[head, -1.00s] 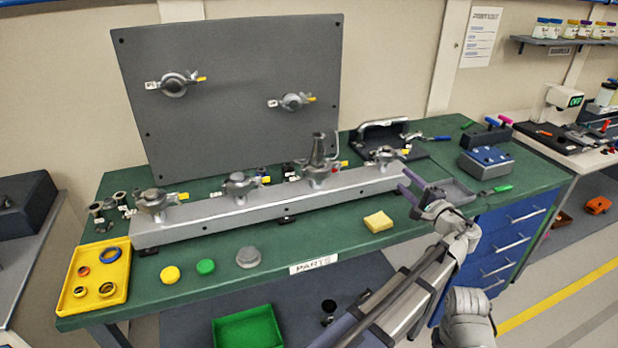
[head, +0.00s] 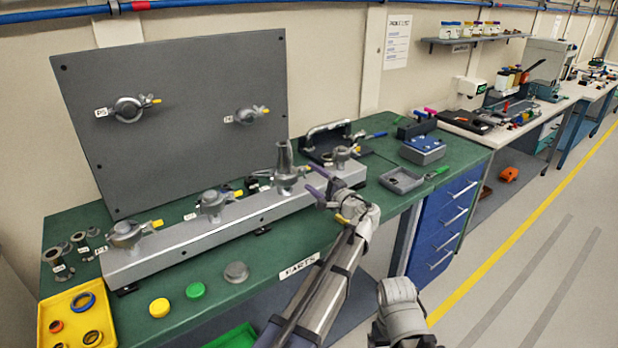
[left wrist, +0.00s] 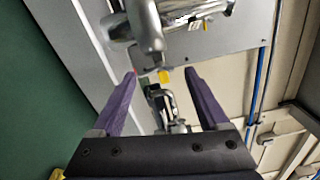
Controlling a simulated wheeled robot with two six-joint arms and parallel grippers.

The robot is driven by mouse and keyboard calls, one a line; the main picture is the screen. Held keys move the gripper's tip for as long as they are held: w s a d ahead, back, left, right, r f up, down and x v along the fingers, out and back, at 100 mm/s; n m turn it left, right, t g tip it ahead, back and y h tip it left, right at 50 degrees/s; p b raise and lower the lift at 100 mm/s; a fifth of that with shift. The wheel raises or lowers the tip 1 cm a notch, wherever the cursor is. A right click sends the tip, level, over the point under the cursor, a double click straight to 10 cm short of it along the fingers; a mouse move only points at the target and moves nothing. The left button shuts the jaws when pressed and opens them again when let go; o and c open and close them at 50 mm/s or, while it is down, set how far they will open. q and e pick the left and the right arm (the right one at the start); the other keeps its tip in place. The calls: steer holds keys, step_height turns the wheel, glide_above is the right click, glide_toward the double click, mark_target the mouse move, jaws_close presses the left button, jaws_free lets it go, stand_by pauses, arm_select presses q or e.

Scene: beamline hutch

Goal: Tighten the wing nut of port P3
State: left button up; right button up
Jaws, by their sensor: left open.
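A grey manifold rail (head: 235,225) on the green bench carries clamped ports in a row. The third from the left (head: 286,172) bears a tall conical fitting; I take it for P3, but its label is not readable. The clamps have yellow-tipped wing nuts, one clear on the leftmost port P1 (head: 123,233). My left gripper (head: 320,190) has its purple fingers apart and empty, in front of the rail's right part. In the left wrist view the gripper (left wrist: 165,82) is open, with a metal clamp (left wrist: 148,28) beyond and a yellow tip (left wrist: 163,91) between the fingers. My right gripper is out of view.
An upright grey panel (head: 180,80) stands behind the rail. A yellow tray (head: 60,325) with rings, yellow (head: 159,308) and green (head: 195,290) caps and a grey cap (head: 236,272) lie in front. A grey tray (head: 401,181) and blue-topped box (head: 424,145) are at right.

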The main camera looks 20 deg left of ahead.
arm_select(q)
steer(key=shift+x, duration=0.95)
jaws_close()
